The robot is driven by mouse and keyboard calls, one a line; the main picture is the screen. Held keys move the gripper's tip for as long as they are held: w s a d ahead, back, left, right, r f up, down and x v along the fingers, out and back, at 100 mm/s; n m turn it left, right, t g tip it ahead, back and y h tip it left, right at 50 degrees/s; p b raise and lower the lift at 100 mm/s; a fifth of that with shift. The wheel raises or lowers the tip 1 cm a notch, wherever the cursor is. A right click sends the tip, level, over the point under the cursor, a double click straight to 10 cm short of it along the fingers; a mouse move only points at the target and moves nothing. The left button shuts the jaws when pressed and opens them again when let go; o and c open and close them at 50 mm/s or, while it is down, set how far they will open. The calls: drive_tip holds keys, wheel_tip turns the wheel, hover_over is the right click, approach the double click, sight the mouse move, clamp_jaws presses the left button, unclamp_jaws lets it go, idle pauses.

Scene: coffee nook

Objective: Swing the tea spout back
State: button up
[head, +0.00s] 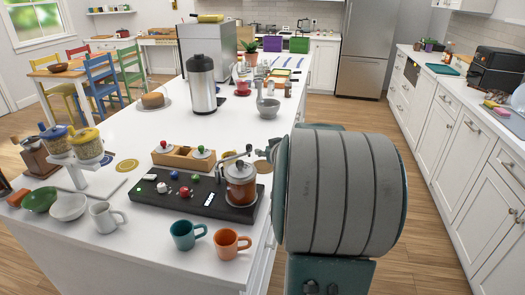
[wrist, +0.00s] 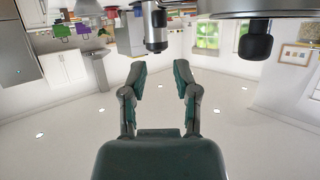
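The tea station is a black base (head: 190,198) with a brown, lidded pot (head: 240,190) at its right end. A thin, curved metal spout (head: 231,156) stands beside the pot, its upper part close to the lid. My gripper (head: 266,150) is just right of the spout and partly hidden behind my arm. In the wrist view, which looks upside down, my gripper (wrist: 160,68) is open with nothing between its fingers. A dark knob (wrist: 255,42) is to the right.
A teal mug (head: 184,234) and an orange mug (head: 227,243) stand in front of the base. A wooden box (head: 183,158) with round-topped items is behind it. A steel dispenser (head: 202,85) stands farther back. The counter between is mostly clear.

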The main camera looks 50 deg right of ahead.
sight(234, 158)
drive_tip(key=w+d+m+t+y, duration=0.1)
drive_tip(key=d, duration=0.1)
drive_tip(key=w+d+m+y, duration=0.1)
drive_tip(key=w+d+m, duration=0.1)
drive_tip(key=w+d+f+m+t+y, duration=0.1)
drive_tip(key=d+m, duration=0.1)
drive_tip(key=shift+w+f+t+y, duration=0.1)
drive_tip(key=shift+w+t+y, duration=0.2)
clamp_jaws()
drive_tip(key=d+f+m+t+y, duration=0.2)
drive_tip(key=d+f+m+y, duration=0.2)
drive_tip(key=d+m+y, duration=0.15)
drive_tip(key=w+a, duration=0.6)
drive_tip(key=shift+r, duration=0.15)
drive_tip(key=shift+m, duration=0.35)
